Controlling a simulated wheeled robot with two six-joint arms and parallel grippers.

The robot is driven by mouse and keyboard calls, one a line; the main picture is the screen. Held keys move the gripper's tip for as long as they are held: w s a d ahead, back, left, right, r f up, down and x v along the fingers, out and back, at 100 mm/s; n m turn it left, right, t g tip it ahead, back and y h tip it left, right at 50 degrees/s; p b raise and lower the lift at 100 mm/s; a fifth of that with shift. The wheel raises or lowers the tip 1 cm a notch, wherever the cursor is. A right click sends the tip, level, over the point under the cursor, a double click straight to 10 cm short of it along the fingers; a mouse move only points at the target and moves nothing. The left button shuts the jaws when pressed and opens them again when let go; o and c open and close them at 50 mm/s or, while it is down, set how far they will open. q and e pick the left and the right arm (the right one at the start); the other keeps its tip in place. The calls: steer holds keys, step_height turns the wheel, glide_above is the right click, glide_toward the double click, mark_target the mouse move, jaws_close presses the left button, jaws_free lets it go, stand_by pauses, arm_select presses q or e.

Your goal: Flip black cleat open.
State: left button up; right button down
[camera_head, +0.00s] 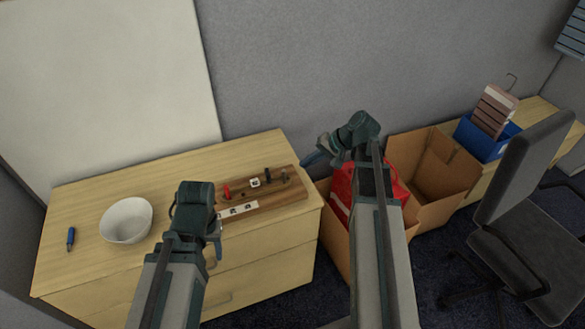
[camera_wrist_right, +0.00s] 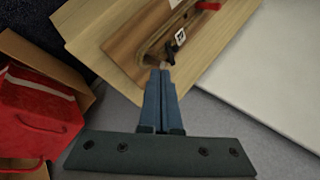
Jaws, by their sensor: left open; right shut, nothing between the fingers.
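A wooden board (camera_head: 290,194) lies on the light wood dresser top and carries small fittings. The black cleat (camera_head: 267,175) stands toward the board's right end; it also shows in the right wrist view (camera_wrist_right: 174,46), just beyond the fingertips. I cannot tell its exact lever position. A red cleat (camera_head: 227,191) sits further left on the board. My right gripper (camera_head: 312,157) is shut and empty, up and to the right of the board in the head view; its closed fingers (camera_wrist_right: 160,74) point toward the black cleat. My left gripper (camera_head: 214,248) is open, near the board's front left, partly hidden by its wrist.
A white bowl (camera_head: 126,221) and a blue screwdriver-like tool (camera_head: 71,238) are on the dresser's left. Cardboard boxes (camera_head: 452,178), one with a red bag (camera_head: 342,190), stand right of the dresser. A blue bin (camera_head: 478,140) and an office chair (camera_head: 525,165) are further right.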

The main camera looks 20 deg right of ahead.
steer(key=b, duration=0.7)
glide_toward(269, 179)
steer(key=f, duration=0.3)
steer(key=shift+s+d+f, duration=0.1)
steer(key=shift+d+f, duration=0.2)
steer(key=shift+d, duration=0.1)
steer(key=shift+w+a+f, duration=0.1)
steer(key=shift+w+a, duration=0.35)
steer(key=shift+a, duration=0.15)
steer(key=shift+w+a+f, duration=0.1)
steer(key=shift+w+a, duration=0.35)
steer(key=shift+a, duration=0.2)
steer(key=shift+w+a, duration=0.25)
steer(key=shift+a, duration=0.15)
steer(key=shift+s+a+m, duration=0.1)
steer(key=shift+a+m, duration=0.15)
steer(key=shift+m, duration=0.05)
